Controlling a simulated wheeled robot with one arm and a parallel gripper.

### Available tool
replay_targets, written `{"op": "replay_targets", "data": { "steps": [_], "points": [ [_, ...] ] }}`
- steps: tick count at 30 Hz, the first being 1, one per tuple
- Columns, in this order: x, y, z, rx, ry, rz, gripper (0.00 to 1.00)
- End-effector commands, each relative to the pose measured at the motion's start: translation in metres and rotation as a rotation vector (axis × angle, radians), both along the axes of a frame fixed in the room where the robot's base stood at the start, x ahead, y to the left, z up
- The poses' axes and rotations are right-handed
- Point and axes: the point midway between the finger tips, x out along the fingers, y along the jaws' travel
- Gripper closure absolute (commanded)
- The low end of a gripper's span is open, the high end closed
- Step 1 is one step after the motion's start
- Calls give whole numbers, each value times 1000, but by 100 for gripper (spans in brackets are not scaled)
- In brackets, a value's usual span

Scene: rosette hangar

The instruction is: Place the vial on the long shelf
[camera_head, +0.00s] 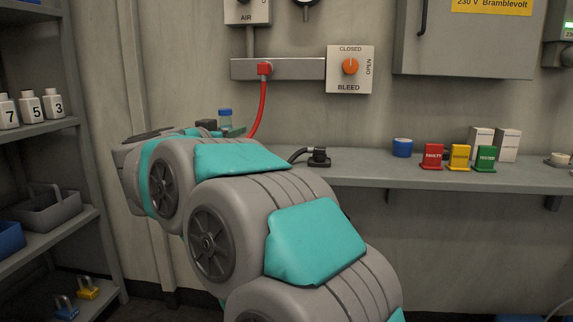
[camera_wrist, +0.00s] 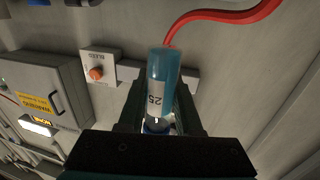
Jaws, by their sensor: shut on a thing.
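The vial (camera_head: 225,119) is small, with a blue cap and bluish contents, and shows just beyond my arm in the head view. In the wrist view the vial (camera_wrist: 158,85) carries a white label reading 25, seen upside down. My gripper (camera_wrist: 160,105) is shut on the vial, with one dark finger on each side of it. In the head view my arm mostly hides the gripper. The long shelf (camera_head: 370,177) is a grey ledge along the back wall, running to the right edge. My arm hides its left part.
On the long shelf stand a black plug (camera_head: 318,158), a blue roll (camera_head: 402,147), red (camera_head: 433,157), yellow (camera_head: 460,158) and green (camera_head: 485,159) blocks, and white boxes (camera_head: 507,145). A red hose (camera_head: 262,105) hangs behind the vial. A rack (camera_head: 45,128) with numbered bottles stands left.

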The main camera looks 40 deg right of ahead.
Motion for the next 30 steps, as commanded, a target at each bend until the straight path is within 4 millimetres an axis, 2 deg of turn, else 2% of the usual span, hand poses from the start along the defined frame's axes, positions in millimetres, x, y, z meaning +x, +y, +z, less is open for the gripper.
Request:
{"op": "replay_targets", "data": {
  "steps": [1,3,6,10,13,24,30],
  "points": [
    [-17,-10,-4,-2,-1,-50,100],
    [-38,-20,-7,-3,1,-106,100],
    [-60,-28,-13,-5,2,-161,100],
    [-69,-35,-18,-5,0,-188,100],
    [-61,-47,-20,-4,0,-192,100],
    [-9,-109,-27,-3,-2,-192,100],
    [15,-137,-30,-5,-3,-189,100]
  ]
}}
